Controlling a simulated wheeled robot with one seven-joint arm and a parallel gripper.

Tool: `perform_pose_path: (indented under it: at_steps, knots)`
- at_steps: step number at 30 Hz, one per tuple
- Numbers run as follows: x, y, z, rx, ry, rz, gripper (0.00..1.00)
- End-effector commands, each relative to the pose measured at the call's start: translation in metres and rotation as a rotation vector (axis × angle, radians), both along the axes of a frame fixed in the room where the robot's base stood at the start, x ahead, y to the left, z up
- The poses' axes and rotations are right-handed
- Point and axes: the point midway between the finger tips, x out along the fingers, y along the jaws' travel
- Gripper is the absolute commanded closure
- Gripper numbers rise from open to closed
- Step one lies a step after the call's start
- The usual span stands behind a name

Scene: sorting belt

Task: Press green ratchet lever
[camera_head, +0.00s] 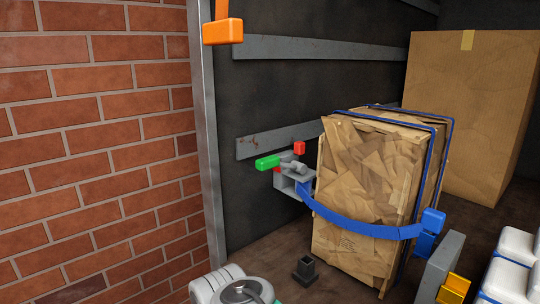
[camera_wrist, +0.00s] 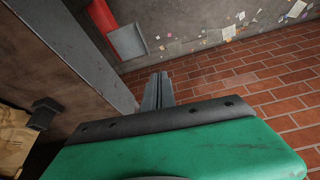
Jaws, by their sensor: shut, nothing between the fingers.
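The green ratchet lever (camera_head: 267,163) sticks out to the left from a grey ratchet body (camera_head: 292,184) in the head view. A small red block (camera_head: 299,147) stands just above and right of it. A blue strap (camera_head: 360,225) runs from the ratchet around the front of a wrapped brown crate (camera_head: 352,170). My gripper (camera_wrist: 158,82) shows in the wrist view with its grey fingers together and nothing between them. It is apart from the lever, which I cannot see in the wrist view. In the head view the gripper itself is not visible.
A brick wall (camera_head: 95,130) and a metal post (camera_head: 205,150) stand left of the ratchet. An orange handle (camera_head: 222,31) hangs above. A dark square socket (camera_head: 304,271) sits on the floor before the crate. A large cardboard box (camera_head: 465,115) stands behind, right.

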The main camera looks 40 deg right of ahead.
Motion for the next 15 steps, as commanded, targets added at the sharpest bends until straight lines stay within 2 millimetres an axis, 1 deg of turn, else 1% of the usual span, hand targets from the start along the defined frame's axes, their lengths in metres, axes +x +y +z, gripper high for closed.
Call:
perform_pose_path:
  at_steps: [1,2,4,5,6,8,9,11,12,14,15]
  knots:
    - [0.016,-0.006,0.016,0.012,-0.032,-0.008,1.0]
    - [0.029,-0.01,0.027,0.022,-0.059,-0.01,1.0]
    - [0.07,-0.029,0.063,0.052,-0.153,-0.012,1.0]
    - [0.09,-0.041,0.083,0.065,-0.204,-0.013,1.0]
    - [0.117,-0.063,0.11,0.081,-0.278,-0.014,1.0]
    - [0.152,-0.105,0.155,0.098,-0.402,-0.012,1.0]
    - [0.168,-0.136,0.184,0.103,-0.485,-0.008,1.0]
    - [0.181,-0.186,0.226,0.102,-0.606,0.001,1.0]
    - [0.182,-0.218,0.252,0.098,-0.681,0.008,1.0]
    - [0.173,-0.259,0.284,0.087,-0.777,0.02,1.0]
    - [0.164,-0.282,0.301,0.08,-0.83,0.03,1.0]
